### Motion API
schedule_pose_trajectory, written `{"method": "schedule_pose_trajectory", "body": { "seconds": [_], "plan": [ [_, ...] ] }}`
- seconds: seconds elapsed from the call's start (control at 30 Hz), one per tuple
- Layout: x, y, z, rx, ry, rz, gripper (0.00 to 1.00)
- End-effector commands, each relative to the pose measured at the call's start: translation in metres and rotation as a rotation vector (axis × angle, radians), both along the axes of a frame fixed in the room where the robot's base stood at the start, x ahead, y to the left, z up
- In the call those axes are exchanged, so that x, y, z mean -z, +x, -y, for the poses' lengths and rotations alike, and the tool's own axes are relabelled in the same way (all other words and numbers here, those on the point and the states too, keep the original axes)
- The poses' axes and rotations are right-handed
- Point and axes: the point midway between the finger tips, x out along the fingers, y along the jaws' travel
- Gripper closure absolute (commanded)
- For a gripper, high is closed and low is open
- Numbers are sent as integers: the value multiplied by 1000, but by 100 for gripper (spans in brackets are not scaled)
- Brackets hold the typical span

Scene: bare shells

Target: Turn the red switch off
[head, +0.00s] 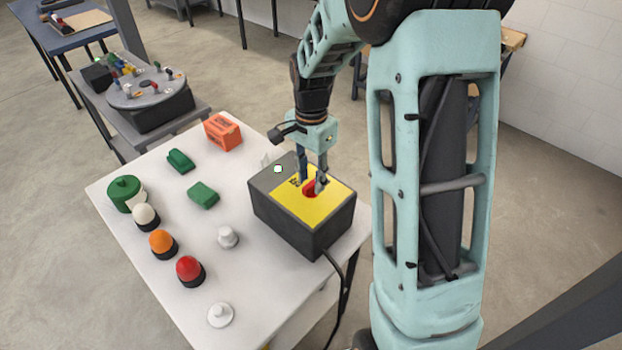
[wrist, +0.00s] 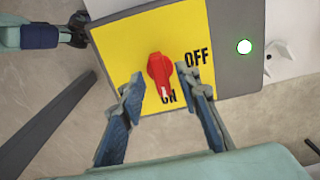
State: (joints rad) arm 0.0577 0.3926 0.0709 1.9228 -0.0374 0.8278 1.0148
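The red switch (wrist: 159,70) is a rotary knob on the yellow top plate (wrist: 112,46) of a dark grey box (head: 283,222). In the wrist view its white-marked end points down to the word ON; the word OFF is to the upper right. A light (wrist: 244,46) on the box glows, white with a green edge. It also shows in the head view (head: 278,169). My gripper (wrist: 155,86) is open, with one finger on each side of the switch. The right finger is close to the knob; I cannot tell if it touches. In the head view the fingers partly hide the switch (head: 309,188).
The box stands on a white table (head: 160,280). Left of it are green blocks (head: 203,195), an orange box (head: 223,131), and red (head: 189,270), orange (head: 162,243) and white (head: 145,216) domed pieces. A cable (head: 343,290) runs from the box's front.

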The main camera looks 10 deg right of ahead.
Motion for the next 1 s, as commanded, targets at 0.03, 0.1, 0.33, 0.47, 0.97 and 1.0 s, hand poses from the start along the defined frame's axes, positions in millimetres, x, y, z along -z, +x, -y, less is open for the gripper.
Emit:
{"method": "schedule_pose_trajectory", "body": {
  "seconds": [0.03,0.1,0.33,0.47,0.97,1.0],
  "plan": [
    [5,-1,0,0,0,-1,70],
    [10,-1,0,0,0,-1,70],
    [13,0,0,0,1,1,70],
    [13,0,0,0,1,1,73],
    [13,0,0,-6,1,1,100],
    [13,0,0,-11,1,1,100]
  ]
}}
